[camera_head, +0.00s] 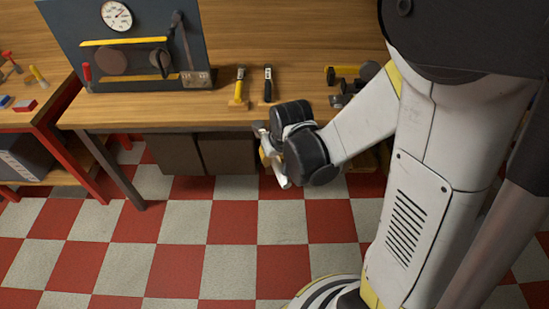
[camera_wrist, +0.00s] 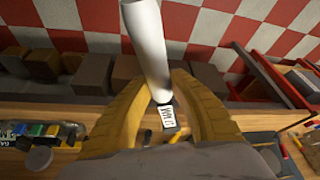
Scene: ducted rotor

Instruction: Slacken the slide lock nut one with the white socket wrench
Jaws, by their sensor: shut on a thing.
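My gripper (camera_head: 268,152) is in front of the bench edge in the head view, over the floor. In the wrist view its yellow fingers (camera_wrist: 168,98) are shut on the white socket wrench (camera_wrist: 148,40), a pale shaft running up out of the picture. The wrench shows only as a small white piece (camera_head: 283,179) below my gripper in the head view. The dark blue panel (camera_head: 63,45) with a gauge (camera_head: 117,15) and rotor parts stands on the bench at the left. I cannot make out slide lock nut one.
The wooden bench (camera_head: 215,108) carries a yellow-handled tool (camera_head: 240,82), a black-handled tool (camera_head: 268,80) and more tools farther right. A red-framed table (camera_head: 50,115) stands at the left. The checkered floor in front is open. A small lettered label (camera_wrist: 168,115) shows beyond my fingers.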

